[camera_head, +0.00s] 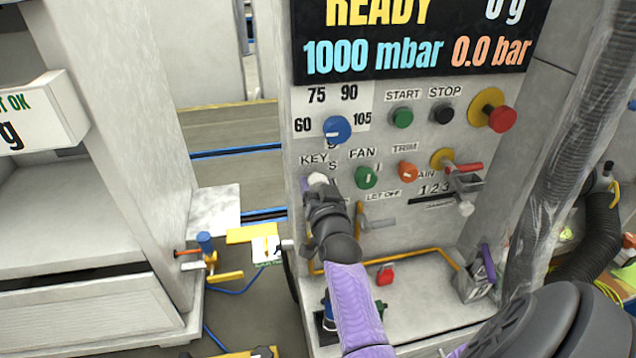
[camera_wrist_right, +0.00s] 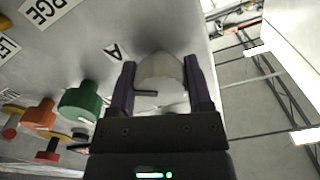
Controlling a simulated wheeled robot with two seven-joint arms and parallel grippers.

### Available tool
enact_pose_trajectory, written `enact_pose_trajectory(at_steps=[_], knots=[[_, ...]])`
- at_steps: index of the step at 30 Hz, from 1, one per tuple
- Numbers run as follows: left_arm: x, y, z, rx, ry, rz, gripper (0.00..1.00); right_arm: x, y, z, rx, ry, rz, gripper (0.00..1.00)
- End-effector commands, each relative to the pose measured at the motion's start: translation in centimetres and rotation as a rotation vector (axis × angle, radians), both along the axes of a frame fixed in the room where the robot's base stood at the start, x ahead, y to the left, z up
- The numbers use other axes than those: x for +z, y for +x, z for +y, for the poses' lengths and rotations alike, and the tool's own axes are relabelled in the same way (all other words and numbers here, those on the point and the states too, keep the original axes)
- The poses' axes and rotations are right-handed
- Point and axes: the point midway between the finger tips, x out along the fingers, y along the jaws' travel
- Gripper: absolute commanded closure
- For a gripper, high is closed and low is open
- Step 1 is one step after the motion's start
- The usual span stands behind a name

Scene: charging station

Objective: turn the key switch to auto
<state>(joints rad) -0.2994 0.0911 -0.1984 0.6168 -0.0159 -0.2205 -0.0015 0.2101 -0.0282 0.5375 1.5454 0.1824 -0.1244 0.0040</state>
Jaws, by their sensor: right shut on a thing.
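The key switch (camera_head: 317,180) is a pale round knob under the word KEY, at the left edge of the panel. My right gripper (camera_head: 319,187) reaches up to it from below and hides most of it and its position marks. In the right wrist view the knob (camera_wrist_right: 160,72) sits between the two dark purple fingers of the gripper (camera_wrist_right: 160,88), which is shut on it. A small dark bar shows at the knob's lower left. A label with the letter A (camera_wrist_right: 114,52) is beside it. My left gripper is not in view.
The green FAN knob (camera_head: 366,177) is close to the right of the gripper. The blue dial (camera_head: 337,129) is just above. The orange TRIM knob (camera_head: 408,171) and a red-handled valve (camera_head: 462,168) are farther right. A yellow pipe (camera_head: 415,256) runs below.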

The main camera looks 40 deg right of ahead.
Motion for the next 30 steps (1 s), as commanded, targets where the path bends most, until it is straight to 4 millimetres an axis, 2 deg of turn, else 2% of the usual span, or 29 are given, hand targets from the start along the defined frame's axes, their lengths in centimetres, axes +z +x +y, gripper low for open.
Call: enact_pose_trajectory(at_steps=[6,18,19,24,30], knots=[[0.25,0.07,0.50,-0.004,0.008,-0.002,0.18,-0.01,-0.01,0.01,0.000,0.031,-0.017,0.94],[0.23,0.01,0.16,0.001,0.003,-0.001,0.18,-0.02,0.00,0.01,0.000,0.037,-0.020,0.94],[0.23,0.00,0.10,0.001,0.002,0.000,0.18,-0.02,0.00,0.01,0.000,0.037,-0.020,0.33],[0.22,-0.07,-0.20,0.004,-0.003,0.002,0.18,0.00,0.00,0.01,0.000,0.036,-0.020,0.01],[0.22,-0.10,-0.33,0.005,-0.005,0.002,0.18,0.00,0.00,0.01,0.000,0.035,-0.019,0.01]])
